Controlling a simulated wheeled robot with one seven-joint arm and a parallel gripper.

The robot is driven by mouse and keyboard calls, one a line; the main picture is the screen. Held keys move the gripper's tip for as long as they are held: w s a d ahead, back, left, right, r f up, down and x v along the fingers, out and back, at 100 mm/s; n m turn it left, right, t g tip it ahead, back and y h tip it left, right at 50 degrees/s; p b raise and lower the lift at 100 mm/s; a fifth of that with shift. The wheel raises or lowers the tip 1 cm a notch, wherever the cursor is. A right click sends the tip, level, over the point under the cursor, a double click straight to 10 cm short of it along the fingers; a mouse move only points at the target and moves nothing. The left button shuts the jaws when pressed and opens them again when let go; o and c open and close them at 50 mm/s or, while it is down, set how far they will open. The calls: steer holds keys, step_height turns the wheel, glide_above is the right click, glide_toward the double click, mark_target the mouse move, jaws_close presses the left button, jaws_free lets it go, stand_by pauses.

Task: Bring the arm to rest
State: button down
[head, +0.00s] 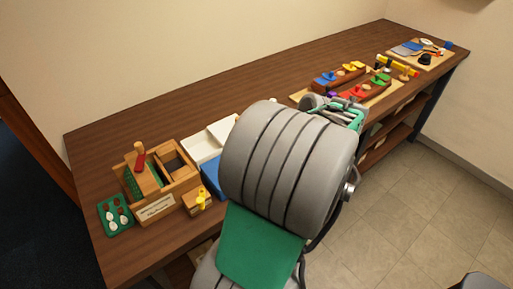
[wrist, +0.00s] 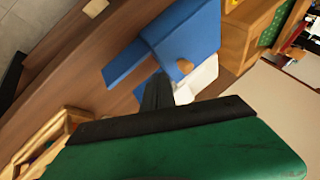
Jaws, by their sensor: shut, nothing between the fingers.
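My gripper (wrist: 157,92) shows in the wrist view as dark fingers, closed together with nothing held. It is seen in front of a blue box (wrist: 190,40) with a wooden knob (wrist: 185,66) and a white tray (wrist: 205,75); whether it touches them I cannot tell. In the head view my large grey and green arm fills the middle and reaches over the front edge of the workbench (head: 235,85). The arm hides part of the bench, and I cannot make out the fingertips there.
At the left of the bench stand a wooden box (head: 157,209) with a red-handled piece (head: 140,157), a green tray (head: 116,215), and white trays (head: 203,148). Boards with coloured pieces (head: 340,77) and tools (head: 425,52) lie to the right.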

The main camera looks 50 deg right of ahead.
steer(key=d+v, duration=0.1)
steer(key=v, duration=1)
steer(key=w+a+f+n+g, duration=0.1)
steer(key=w+a, duration=0.3)
steer(key=a, duration=0.4)
steer(key=w+a+f+n+g, duration=0.1)
steer(key=w+a, duration=0.3)
steer(key=a, duration=0.4)
steer(key=w+a+f+n+g, duration=0.1)
steer(key=w+a+f+n, duration=0.1)
steer(key=a, duration=0.6)
steer(key=shift+w+a+f+n+p, duration=0.15)
steer(key=shift+w+f+p, duration=0.1)
steer(key=shift+w, duration=0.25)
steer(key=shift+w+d+f+n+p, duration=0.15)
steer(key=shift+w+f, duration=0.1)
steer(key=shift+w, duration=0.25)
steer(key=s+a+f+n+h, duration=0.1)
steer(key=s+a, duration=0.2)
steer(key=a, duration=0.4)
steer(key=shift+f+n+g+h, duration=0.3)
steer(key=shift+n, duration=0.1)
steer(key=shift+a, duration=0.15)
